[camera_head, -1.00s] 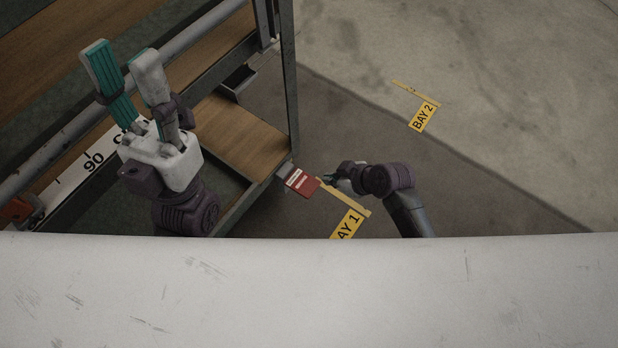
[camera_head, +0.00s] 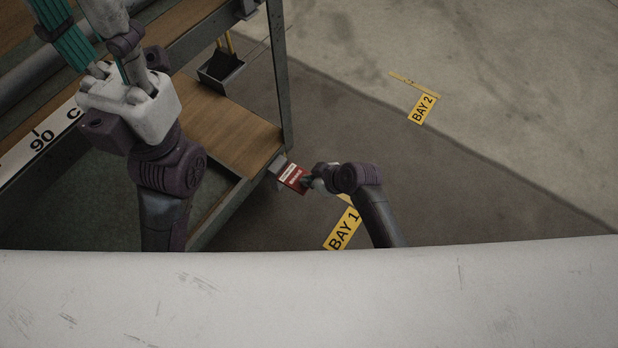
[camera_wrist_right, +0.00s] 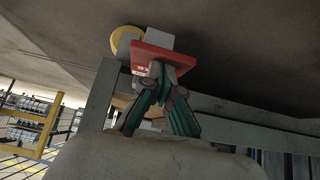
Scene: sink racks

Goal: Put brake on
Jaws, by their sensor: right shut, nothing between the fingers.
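The brake is a red pedal (camera_head: 292,177) with a white label, at the low front corner of a cart. It also shows in the wrist view as a red plate (camera_wrist_right: 168,55). My right gripper (camera_head: 308,183) is shut and empty, its tips at the pedal's right edge. In the wrist view the tips of the right gripper (camera_wrist_right: 160,72) meet close under the plate; I cannot tell if they touch it. My left gripper (camera_head: 80,12) is open above the cart's left part, its fingertips cut off by the top edge.
The cart has a wooden lower shelf (camera_head: 232,135), a grey upright post (camera_head: 278,75) and a rail along the left. A dark bin (camera_head: 221,70) stands behind. Yellow floor labels read BAY 1 (camera_head: 343,230) and BAY 2 (camera_head: 423,108). The floor to the right is clear.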

